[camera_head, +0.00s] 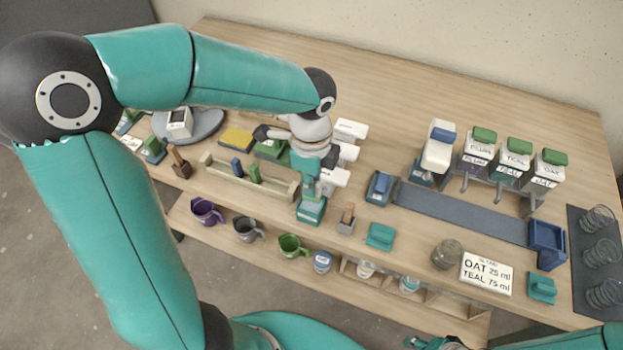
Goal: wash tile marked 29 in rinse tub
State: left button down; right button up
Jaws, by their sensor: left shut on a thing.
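My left gripper (311,190) reaches down over the middle of the bench. It is shut on a small teal block (311,211) with a pale label, near the front edge. The mark on the label is too small to read, so I cannot tell whether it is the tile marked 29. I cannot tell for sure which container is the rinse tub. A blue open box (547,237) stands at the right. Part of what seems to be my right gripper (432,343) shows at the bottom edge; its fingers are not clear.
Labelled containers with green lids (513,155) stand on a rack at the right. A sign reading OAT 25 ml, TEAL 75 ml (487,273) lies near the front. Several mugs (247,229) sit on the lower shelf. The back of the bench is clear.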

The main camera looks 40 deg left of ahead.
aim_at(311, 199)
pick_arm(q)
jog(key=shift+a+f, duration=0.1)
dwell(0.4)
jog(key=shift+f+b, duration=2.55)
jog(key=shift+f, duration=0.65)
jog(key=shift+r, duration=0.15)
